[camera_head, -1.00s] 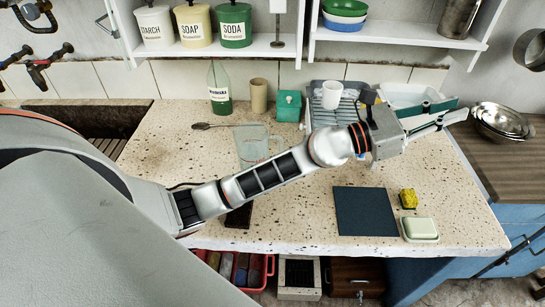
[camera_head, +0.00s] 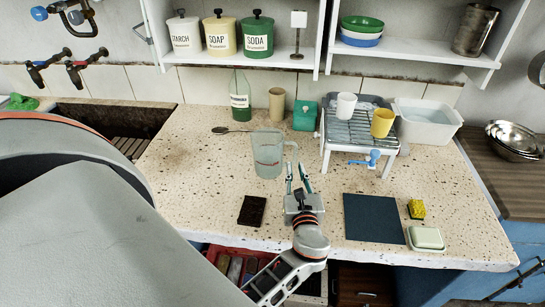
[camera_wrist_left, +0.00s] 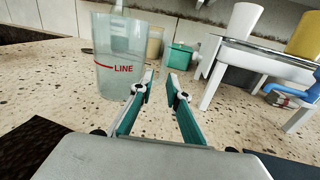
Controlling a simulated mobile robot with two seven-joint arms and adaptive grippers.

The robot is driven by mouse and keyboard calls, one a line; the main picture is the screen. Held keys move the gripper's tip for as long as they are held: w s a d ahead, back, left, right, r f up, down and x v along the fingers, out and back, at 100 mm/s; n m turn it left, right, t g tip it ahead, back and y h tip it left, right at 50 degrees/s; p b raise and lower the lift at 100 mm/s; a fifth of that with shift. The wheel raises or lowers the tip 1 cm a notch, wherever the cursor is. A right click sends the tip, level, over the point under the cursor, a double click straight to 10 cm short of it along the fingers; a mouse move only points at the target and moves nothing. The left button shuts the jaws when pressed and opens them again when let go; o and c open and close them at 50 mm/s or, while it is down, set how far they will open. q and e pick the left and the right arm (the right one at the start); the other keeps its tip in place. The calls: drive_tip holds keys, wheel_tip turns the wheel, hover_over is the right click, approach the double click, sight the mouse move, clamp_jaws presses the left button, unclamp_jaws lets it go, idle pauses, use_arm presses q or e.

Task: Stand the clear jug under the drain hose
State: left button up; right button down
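The clear jug (camera_head: 267,157) stands upright on the speckled stone counter, left of the white rack. Its handle is on its right side in the head view. In the left wrist view the jug (camera_wrist_left: 118,65) shows a red line mark. My left gripper (camera_head: 296,176) is in front of the jug's right side, near the handle. Its fingers (camera_wrist_left: 161,78) are apart with nothing between them. A blue hose-like fitting (camera_head: 374,157) shows at the front of the rack (camera_head: 345,146); I cannot tell whether it is the drain hose. My right gripper is not in view.
A white cup (camera_head: 346,105) and a yellow cup (camera_head: 382,123) are on the rack. A dark block (camera_head: 252,210), a dark mat (camera_head: 373,218), a yellow sponge (camera_head: 417,209) and a soap dish (camera_head: 426,238) lie near the front edge. A green bottle (camera_head: 240,95) stands behind the jug.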

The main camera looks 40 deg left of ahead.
sight(295, 159)
use_arm(q)
drive_tip(key=x, duration=0.6)
drive_tip(key=shift+w+d+f, duration=0.1)
drive_tip(key=shift+w+d, duration=0.05)
drive_tip(key=shift+w, duration=0.05)
clamp_jaws()
